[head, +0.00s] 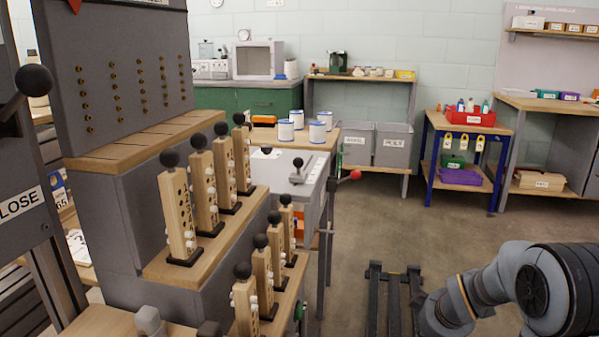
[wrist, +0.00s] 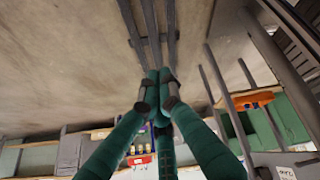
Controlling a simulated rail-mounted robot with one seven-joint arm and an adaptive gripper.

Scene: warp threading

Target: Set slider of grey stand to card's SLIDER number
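My gripper (wrist: 158,80) shows in the wrist view, with its green fingers running together and their tips side by side, shut with nothing seen between them. In the head view only my arm shows at the lower right; the gripper is out of frame. Several upright wooden slotted posts (head: 176,213) with black knobs and white pegs stand in two rows on a grey stepped stand (head: 108,222). I cannot tell which part is the slider. A white card (head: 78,246) lies at the left, partly hidden; no SLIDER number is readable.
A grey panel marked CLOSE (head: 22,204) with a black-knobbed lever stands at the far left. A grey box (head: 303,172) with levers stands behind the posts. White tins (head: 285,130), grey bins (head: 391,145) and a blue table (head: 463,131) are farther back. Open floor lies at centre right.

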